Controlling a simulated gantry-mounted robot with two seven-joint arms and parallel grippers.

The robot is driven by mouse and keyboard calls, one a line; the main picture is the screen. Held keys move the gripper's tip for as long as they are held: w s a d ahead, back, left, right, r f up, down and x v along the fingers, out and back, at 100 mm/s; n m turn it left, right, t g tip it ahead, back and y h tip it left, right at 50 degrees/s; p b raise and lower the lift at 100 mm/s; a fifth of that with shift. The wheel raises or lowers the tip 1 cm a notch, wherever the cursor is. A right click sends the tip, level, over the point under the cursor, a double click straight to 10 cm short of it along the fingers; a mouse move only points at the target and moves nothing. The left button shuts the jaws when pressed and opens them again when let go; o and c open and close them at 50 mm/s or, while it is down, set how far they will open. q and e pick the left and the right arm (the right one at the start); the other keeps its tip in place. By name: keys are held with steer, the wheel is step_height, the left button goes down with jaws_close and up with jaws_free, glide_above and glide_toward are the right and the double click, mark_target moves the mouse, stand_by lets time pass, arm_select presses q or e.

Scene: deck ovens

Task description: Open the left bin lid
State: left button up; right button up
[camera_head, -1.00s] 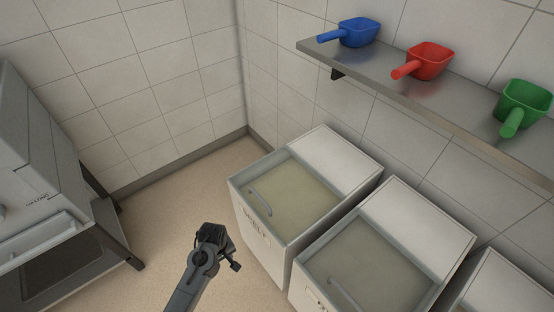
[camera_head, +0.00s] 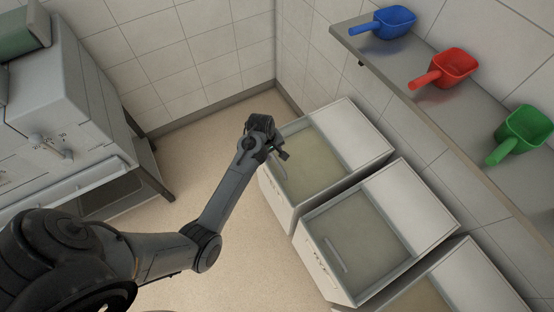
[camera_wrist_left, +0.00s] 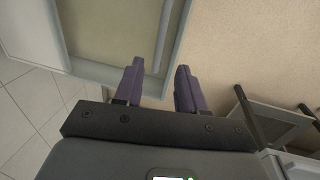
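The left bin (camera_head: 348,107) is the farthest of the white bins, standing by the wall corner. Its translucent lid (camera_head: 318,163) lies flat and shut in a grey frame, with a bar handle near its front edge, partly hidden by my gripper. My left gripper (camera_head: 285,154) is over the front edge of this bin, close to the handle. In the left wrist view its two purple fingers (camera_wrist_left: 160,84) are apart and empty, with the lid's front rim (camera_wrist_left: 176,50) in line with the gap between them. I cannot tell whether they touch it. My right gripper is not in view.
A middle bin (camera_head: 411,196) with its own handled lid and a third bin (camera_head: 464,286) stand to the right. A shelf (camera_head: 427,98) above holds blue, red and green scoops. An oven (camera_head: 75,115) stands at the left. The floor between is clear.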

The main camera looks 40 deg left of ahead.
mark_target(278, 163)
arm_select(q)
steer(key=f, duration=0.3)
steer(key=w+f+b, duration=0.1)
steer(key=f, duration=0.1)
steer(key=f+b, duration=0.1)
steer(key=f, duration=0.2)
steer(key=shift+w+d+f, duration=0.25)
steer(key=shift+d+f, duration=0.05)
steer(key=shift+c, duration=0.2)
jaws_close()
